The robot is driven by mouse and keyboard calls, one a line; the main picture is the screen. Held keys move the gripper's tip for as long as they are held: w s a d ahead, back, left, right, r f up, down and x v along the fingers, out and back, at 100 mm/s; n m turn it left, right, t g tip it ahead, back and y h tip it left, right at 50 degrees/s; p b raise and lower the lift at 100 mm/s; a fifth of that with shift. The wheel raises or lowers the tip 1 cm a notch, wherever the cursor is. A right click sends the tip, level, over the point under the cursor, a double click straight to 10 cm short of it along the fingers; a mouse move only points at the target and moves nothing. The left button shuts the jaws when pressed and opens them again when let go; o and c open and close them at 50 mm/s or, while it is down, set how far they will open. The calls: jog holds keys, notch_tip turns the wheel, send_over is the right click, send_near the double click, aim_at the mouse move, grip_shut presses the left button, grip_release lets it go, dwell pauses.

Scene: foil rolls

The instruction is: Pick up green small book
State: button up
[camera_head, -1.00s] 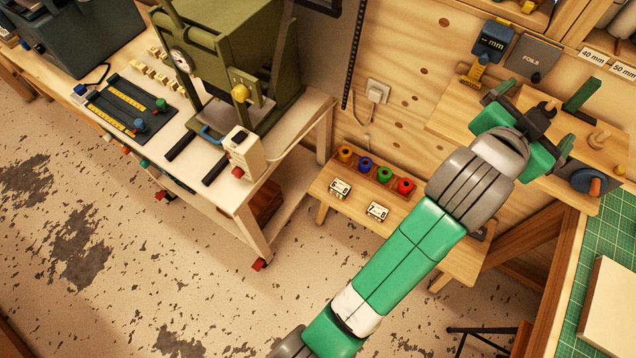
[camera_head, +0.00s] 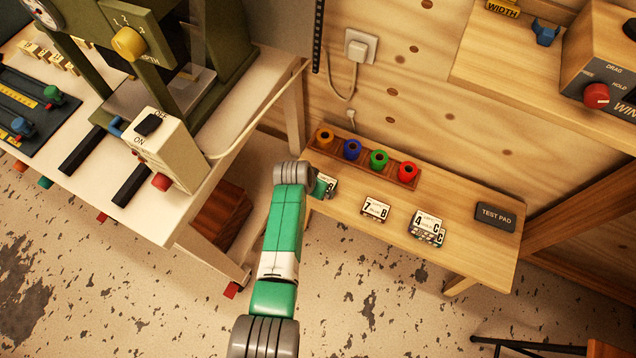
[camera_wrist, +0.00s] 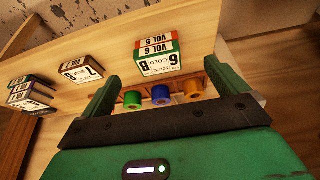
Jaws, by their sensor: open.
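A small book stack (camera_wrist: 158,58) with green and orange-red edges and white labels reading 6, GOLD and B lies on the low wooden bench, ahead of my gripper (camera_wrist: 166,64) in the wrist view. My gripper's green fingers are open and nothing is held. In the head view, my gripper (camera_head: 322,187) is over the bench's left end and partly covers this stack (camera_head: 331,186). A brown-edged book marked 7 (camera_head: 375,209) lies to its right.
A wooden rack (camera_head: 340,162) of orange, blue, green and red spools stands along the bench's back, close to the books. A black test pad (camera_head: 495,216) lies at the bench's right. A white machine table (camera_head: 190,205) stands to the left.

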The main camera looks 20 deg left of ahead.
jog(key=b+x, duration=0.5)
jog(key=x, duration=0.2)
jog(key=shift+d+f+b, duration=0.15)
jog(key=shift+d+b, duration=0.15)
jog(key=shift+b, duration=0.1)
jog(key=c, duration=1.1)
jog(key=shift+r, duration=0.25)
